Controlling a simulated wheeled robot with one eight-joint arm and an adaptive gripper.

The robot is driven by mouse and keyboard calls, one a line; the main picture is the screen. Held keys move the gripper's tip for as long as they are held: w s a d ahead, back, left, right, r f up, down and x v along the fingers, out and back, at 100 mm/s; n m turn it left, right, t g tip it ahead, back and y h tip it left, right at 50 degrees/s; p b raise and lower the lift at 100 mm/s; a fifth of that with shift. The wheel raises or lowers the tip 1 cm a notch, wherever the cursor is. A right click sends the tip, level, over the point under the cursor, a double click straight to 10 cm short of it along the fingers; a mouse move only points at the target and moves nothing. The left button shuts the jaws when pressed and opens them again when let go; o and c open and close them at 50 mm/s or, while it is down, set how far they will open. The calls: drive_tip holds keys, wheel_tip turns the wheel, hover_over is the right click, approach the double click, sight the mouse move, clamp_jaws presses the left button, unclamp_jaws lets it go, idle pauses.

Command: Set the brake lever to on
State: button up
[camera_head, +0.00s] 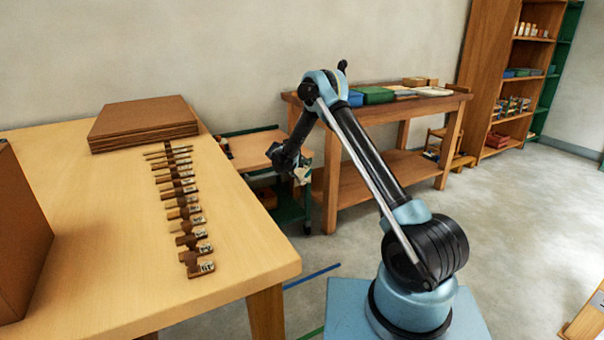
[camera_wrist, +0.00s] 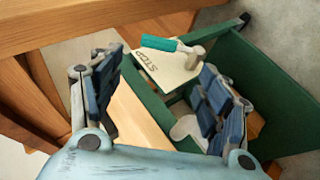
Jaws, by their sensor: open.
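The brake lever (camera_wrist: 161,44) shows in the wrist view as a teal-green handle on a pale grey pivot. It points left from the pivot and lies over a cream plate (camera_wrist: 160,80) with lettering that looks like "STOP". The plate sits on a green cart frame (camera_wrist: 268,72). My gripper (camera_wrist: 162,64) is open and empty, its two blue-padded fingers on either side of the plate, with the lever ahead between them and apart from them. In the head view my gripper (camera_head: 300,172) is low over the cart (camera_head: 290,212); the lever cannot be made out there.
A wooden workbench (camera_head: 340,150) is close behind the cart. A tall shelf (camera_head: 500,70) stands back right. The floor (camera_head: 520,220) at right is mostly clear.

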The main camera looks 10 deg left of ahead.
drive_tip(key=shift+v, duration=0.75)
drive_tip(key=shift+c, duration=0.6)
